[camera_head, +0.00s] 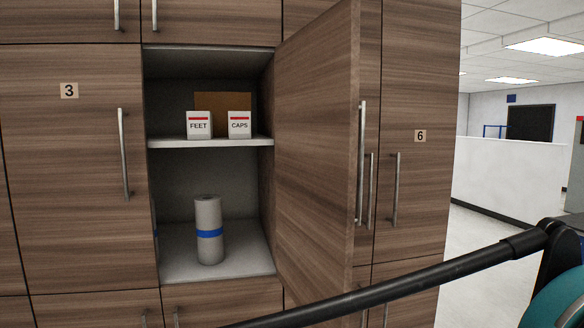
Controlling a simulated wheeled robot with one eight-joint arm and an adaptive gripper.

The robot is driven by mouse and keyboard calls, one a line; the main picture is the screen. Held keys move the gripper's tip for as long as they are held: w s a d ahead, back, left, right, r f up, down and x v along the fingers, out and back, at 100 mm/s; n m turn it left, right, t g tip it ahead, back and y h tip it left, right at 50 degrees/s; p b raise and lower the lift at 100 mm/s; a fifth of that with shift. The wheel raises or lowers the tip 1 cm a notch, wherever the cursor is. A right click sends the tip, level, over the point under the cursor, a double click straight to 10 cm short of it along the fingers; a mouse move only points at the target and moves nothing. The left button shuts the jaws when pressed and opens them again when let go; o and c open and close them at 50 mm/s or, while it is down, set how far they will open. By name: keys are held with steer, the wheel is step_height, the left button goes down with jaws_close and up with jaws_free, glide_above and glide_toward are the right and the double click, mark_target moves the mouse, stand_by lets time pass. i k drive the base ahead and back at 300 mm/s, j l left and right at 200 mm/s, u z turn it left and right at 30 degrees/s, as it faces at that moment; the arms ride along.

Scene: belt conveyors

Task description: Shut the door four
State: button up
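A wooden cabinet door (315,150) stands open between the doors marked 3 and 6. It is hinged at the right side of the open compartment (170,180) and swings out towards me. Its inner face shows, with its free edge nearest me. A long metal handle (361,165) shows just past that edge, on the outer side. No number 4 shows, as the outer face is turned away. My gripper is not in view. A black bar and a teal part, which look like my own arm, cross the lower right.
The compartment holds FEET (198,125) and CAPS (239,125) boxes on a shelf and a grey roll (208,230) below. Door 3 (75,160) and door 6 (420,190) are shut. Open floor (490,250) lies right of the cabinets, before a white low wall (510,180).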

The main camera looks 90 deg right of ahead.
mark_target(318, 122)
steer(key=k+u, duration=0.35)
steer(key=k, duration=0.95)
steer(key=k+l+z, duration=0.1)
steer(key=k, duration=0.3)
